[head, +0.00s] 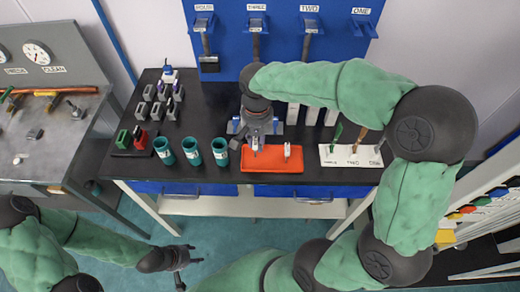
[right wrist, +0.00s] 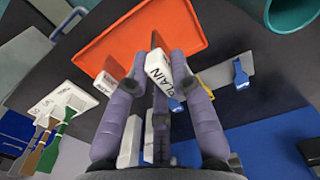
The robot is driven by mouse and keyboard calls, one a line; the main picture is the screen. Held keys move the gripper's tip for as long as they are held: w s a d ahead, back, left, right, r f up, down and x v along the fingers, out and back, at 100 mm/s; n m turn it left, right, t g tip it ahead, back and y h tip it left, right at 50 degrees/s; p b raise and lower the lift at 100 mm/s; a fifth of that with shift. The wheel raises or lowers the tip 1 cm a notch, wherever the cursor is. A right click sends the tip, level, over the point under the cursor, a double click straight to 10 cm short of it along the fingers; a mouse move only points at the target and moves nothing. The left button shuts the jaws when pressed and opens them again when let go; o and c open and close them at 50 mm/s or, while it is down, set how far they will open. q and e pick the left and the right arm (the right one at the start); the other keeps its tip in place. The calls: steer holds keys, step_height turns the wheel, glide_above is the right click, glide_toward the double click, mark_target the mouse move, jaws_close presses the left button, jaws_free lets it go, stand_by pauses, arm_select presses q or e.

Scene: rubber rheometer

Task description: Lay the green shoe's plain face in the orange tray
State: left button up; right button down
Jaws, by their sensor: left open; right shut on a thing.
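My right gripper (head: 255,148) is over the left part of the orange tray (head: 272,164). In the right wrist view its fingers (right wrist: 160,62) are shut on a white piece marked PLAIN (right wrist: 159,72), near the edge of the tray (right wrist: 135,42). Whether the piece touches the tray I cannot tell. A second white piece (head: 287,152) is at the tray's right part. No green shows on the held piece. A green block (head: 123,138) sits beside a red one in a black holder at left; I cannot tell whether it is the shoe. My left gripper (head: 181,258) is open and empty, low in front of the table.
Three green cups (head: 192,151) stand left of the tray. A white card (head: 350,156) with several brushes lies to its right. Several grey blocks (head: 158,95) stand at the back left. White strips (head: 311,115) lie behind the tray. A blue panel rises at the back.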

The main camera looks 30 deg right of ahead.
steer(key=shift+d+f, duration=0.3)
steer(key=shift+f, duration=0.1)
steer(key=shift+d+f+b, duration=0.2)
steer(key=shift+f+b, duration=0.55)
steer(key=shift+f, duration=1)
steer(key=shift+f, duration=0.15)
steer(key=c, duration=1.1)
jaws_free()
step_height(320, 180, up, 12)
steer(key=p, duration=0.4)
steer(key=shift+r, duration=0.2)
